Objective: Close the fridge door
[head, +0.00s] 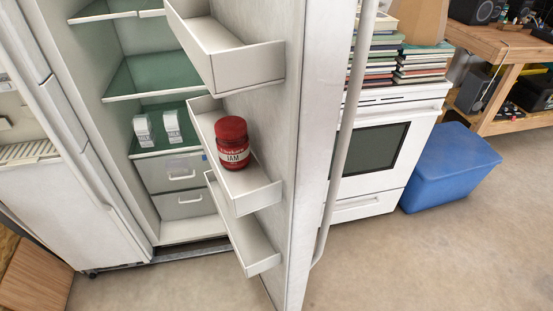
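The fridge door (310,150) stands wide open, its edge toward me and its inner side with white shelf bins facing left. A long vertical handle (348,130) runs along its outer side. A red jam jar (232,143) stands in the middle door bin (254,197). The fridge interior (147,73) shows green-tinted shelves, two milk cartons (172,127) and two drawers (182,173). The door's upper end is cut off by the frame. Neither of my grippers shows in the head view.
A second door (72,200) is at the left. A white oven (376,150) with books (420,60) on top stands behind the door. A blue bin (455,165) and a wooden workbench (500,45) are at the right. The floor at the lower right is clear.

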